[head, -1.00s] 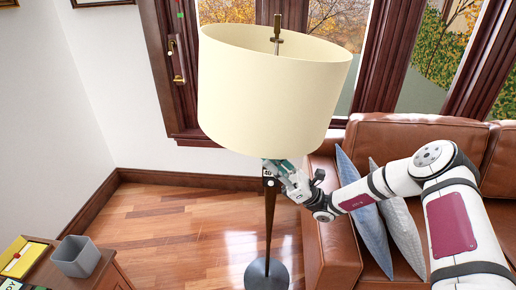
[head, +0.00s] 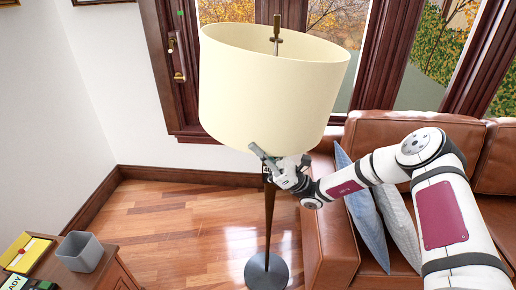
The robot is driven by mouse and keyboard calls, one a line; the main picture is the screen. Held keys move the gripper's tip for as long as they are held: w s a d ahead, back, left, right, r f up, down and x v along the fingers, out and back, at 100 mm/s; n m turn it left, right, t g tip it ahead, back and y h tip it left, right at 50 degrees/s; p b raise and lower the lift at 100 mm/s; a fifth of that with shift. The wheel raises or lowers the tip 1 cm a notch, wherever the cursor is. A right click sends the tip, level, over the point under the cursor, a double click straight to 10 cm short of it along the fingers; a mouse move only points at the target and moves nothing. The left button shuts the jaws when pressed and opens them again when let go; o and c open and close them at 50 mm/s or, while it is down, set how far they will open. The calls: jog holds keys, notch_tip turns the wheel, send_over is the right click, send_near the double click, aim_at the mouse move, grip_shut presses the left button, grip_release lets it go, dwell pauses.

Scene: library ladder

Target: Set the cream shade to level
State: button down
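The cream shade (head: 270,95) is a large drum on a floor lamp, in the upper middle of the head view. It looks tilted, with its right side lower than its left. The lamp's dark pole (head: 269,215) runs down to a round grey base (head: 267,271) on the floor. My gripper (head: 262,156) is at the shade's lower rim, near the pole. One grey finger shows in front of the rim and overlaps the shade in the picture. The other finger is hidden, so I cannot tell whether the rim is between them.
A brown leather sofa (head: 325,240) with blue-grey cushions (head: 362,210) stands on the right, beneath my arm. A small wooden table (head: 105,275) with a grey bin (head: 80,252) is at lower left. A wood-framed window is behind the lamp. Floor left of the lamp is clear.

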aim_at(272, 150)
jog(key=shift+d+f+h, duration=0.1)
jog(key=shift+d+h, duration=0.8)
jog(key=shift+d, duration=0.95)
jog(key=c, duration=1.8)
grip_release()
jog(key=shift+f, duration=0.1)
jog(key=v, duration=1.2)
jog(key=shift+w, duration=0.1)
